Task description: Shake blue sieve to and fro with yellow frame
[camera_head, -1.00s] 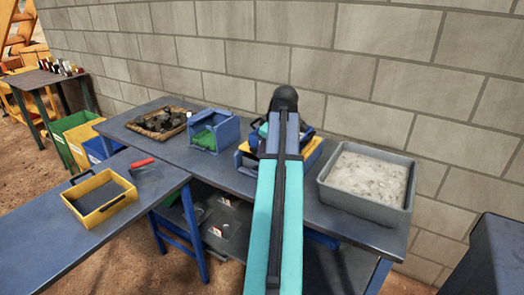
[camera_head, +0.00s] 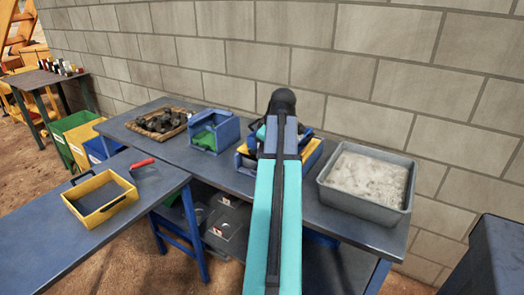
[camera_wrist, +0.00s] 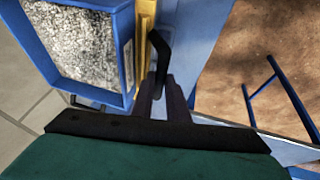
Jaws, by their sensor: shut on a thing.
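The blue sieve (camera_wrist: 92,48) fills the upper left of the wrist view and holds grey gravel. In the head view it (camera_head: 305,137) is mostly hidden behind my arm. The yellow frame (camera_wrist: 145,28) shows as a strip along the sieve's right side; in the head view the yellow frame (camera_head: 313,155) shows beneath the sieve on the bench. My gripper (camera_wrist: 160,88) is shut on a black handle (camera_wrist: 160,48) beside the yellow strip. The wrist view does not clearly show where the handle joins. In the head view my gripper is hidden by my arm.
A grey tub of pale material (camera_head: 368,180) stands right of the sieve. A blue bin (camera_head: 214,132) with green contents and a wooden tray of dark rocks (camera_head: 160,121) stand to the left. A yellow tray (camera_head: 101,198) and a red-handled tool (camera_head: 142,163) lie on the nearer table.

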